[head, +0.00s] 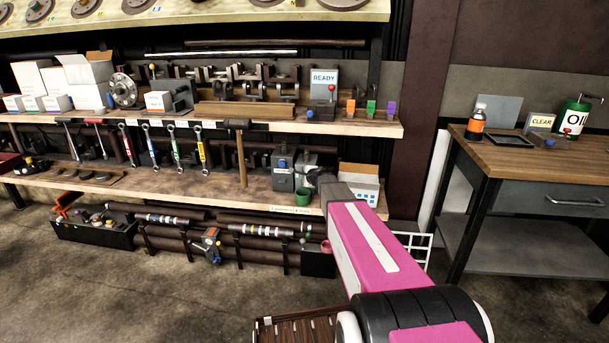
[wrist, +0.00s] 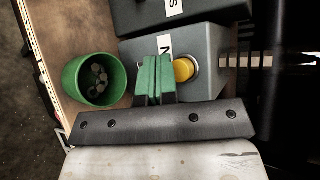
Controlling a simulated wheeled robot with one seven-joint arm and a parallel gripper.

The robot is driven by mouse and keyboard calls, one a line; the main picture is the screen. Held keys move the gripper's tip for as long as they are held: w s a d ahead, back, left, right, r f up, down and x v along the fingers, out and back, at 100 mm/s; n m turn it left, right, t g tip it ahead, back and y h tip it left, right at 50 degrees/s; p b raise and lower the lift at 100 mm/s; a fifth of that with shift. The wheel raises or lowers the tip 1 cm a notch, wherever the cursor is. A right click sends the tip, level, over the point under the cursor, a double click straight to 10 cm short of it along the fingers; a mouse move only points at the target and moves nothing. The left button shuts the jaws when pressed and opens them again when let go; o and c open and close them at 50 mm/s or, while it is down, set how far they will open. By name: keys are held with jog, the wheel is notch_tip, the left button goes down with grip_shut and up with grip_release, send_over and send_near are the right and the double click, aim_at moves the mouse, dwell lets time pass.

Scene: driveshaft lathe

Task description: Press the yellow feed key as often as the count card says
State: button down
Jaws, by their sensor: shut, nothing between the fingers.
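The yellow feed key (wrist: 184,69) is a round yellow button in a pale ring on a grey box (wrist: 207,82) in the wrist view. My gripper (wrist: 154,70) has its green fingers shut, with nothing between them. The fingers appear just left of the key, over the box; I cannot tell how far above it they are. A white label on the box is partly covered by the fingers and shows only part of a letter. In the head view my gripper's fingers and the yellow key are hidden or too small to tell. I cannot make out a count card showing a number.
A green cup (wrist: 95,79) holding small round pieces stands left of the box; it also shows in the head view (head: 303,196). A darker box (wrist: 165,12) lies beyond. A READY sign (head: 324,80) stands on the shelf above. A CLEAR sign (head: 540,122) is on the right-hand bench.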

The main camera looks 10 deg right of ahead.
jog(key=shift+s+a, duration=0.25)
jog(key=shift+s, duration=0.55)
jog(key=shift+s+a, duration=0.25)
jog(key=shift+s, duration=0.5)
jog(key=shift+s+a, duration=0.25)
jog(key=shift+s, duration=0.55)
dwell(0.8)
jog(key=s, duration=0.1)
jog(key=s+a, duration=0.1)
jog(key=s, duration=0.1)
jog(key=shift+s+a, duration=0.1)
jog(key=shift+s, duration=0.2)
jog(key=shift+w, duration=0.15)
jog(key=w+d, duration=0.2)
jog(key=w, duration=0.6)
jog(key=shift+d, duration=0.35)
jog(key=shift+w+d, duration=0.1)
jog(key=shift+w, duration=0.1)
dwell(1.9)
jog(key=shift+w, duration=0.25)
jog(key=shift+w+d, duration=0.1)
jog(key=shift+w, duration=0.05)
dwell(0.5)
